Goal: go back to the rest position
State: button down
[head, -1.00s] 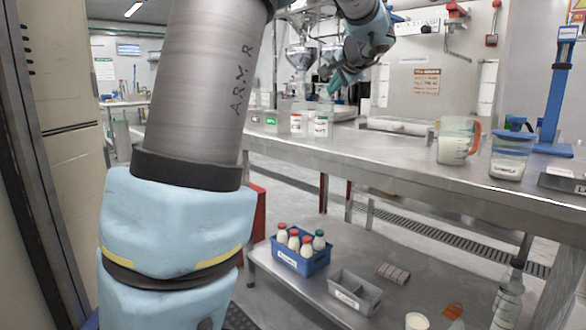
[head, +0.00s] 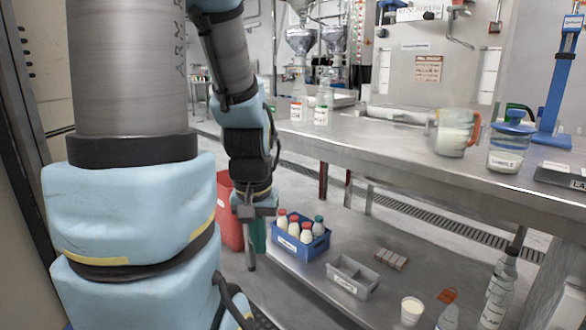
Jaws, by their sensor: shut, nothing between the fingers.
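My gripper (head: 251,262) hangs from my blue and grey arm in the head view, pointing down left of the blue crate (head: 318,246). Its dark fingers look close together, with nothing visible between them. It is in front of the lower shelf's left end. A teal patch shows just behind the fingers; I cannot tell what it belongs to. My thick upper arm covers the left of the view.
The blue crate holds several bottles with red and green caps. A grey divided tray (head: 350,290) and a white cup (head: 411,311) are on the lower shelf. The steel bench (head: 390,150) carries a measuring jug (head: 455,133) and a blue-lidded container (head: 509,150). A red bin (head: 229,222) stands left.

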notch_tip(320, 180, up, 26)
jog(key=p, duration=2.4)
jog(key=shift+p, duration=0.3)
jog(key=shift+f, duration=0.1)
